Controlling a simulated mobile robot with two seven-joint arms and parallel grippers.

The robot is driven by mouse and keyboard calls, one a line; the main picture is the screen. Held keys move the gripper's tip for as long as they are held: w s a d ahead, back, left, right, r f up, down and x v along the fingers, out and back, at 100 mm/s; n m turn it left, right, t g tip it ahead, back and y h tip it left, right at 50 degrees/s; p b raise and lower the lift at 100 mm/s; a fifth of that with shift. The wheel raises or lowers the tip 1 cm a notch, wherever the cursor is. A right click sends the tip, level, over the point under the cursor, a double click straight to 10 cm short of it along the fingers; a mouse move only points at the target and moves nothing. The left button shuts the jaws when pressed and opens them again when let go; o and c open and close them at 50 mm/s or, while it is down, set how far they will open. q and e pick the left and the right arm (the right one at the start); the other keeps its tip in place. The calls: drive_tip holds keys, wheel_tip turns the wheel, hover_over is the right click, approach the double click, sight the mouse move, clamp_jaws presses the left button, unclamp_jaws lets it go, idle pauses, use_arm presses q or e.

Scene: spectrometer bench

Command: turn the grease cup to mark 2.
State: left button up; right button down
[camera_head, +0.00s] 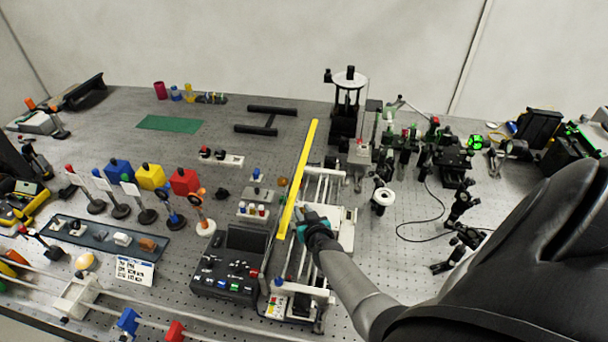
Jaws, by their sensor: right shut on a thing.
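My right gripper (304,222) reaches in from the lower right, over the slide with rails and white carriage (345,232). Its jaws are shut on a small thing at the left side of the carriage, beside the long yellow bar. The jaws and wrist hide that thing almost wholly; from its place I take it for the grease cup. I cannot make out its marks or how far it is turned. My left gripper is not in view.
The long yellow bar (304,160) runs close along the slide's left side. A dark control box (228,274) stands left of the slide. A white-topped post (383,197) and optics mounts stand to the right. A green mat (169,124) lies at the back left.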

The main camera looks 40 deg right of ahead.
drive_tip(key=shift+w+a+m+g+h, duration=0.15)
drive_tip(key=shift+m+g+h, duration=0.1)
drive_tip(key=shift+m+h, duration=0.3)
drive_tip(key=shift+a+m+g+h, duration=0.1)
drive_tip(key=shift+m+g+h, duration=0.15)
drive_tip(key=shift+m+h, duration=0.25)
drive_tip(key=shift+m+g+h, duration=0.8)
drive_tip(key=shift+m+h, duration=0.15)
drive_tip(key=c, duration=0.8)
unclamp_jaws()
drive_tip(key=shift+d, duration=0.1)
drive_tip(key=shift+o, duration=0.2)
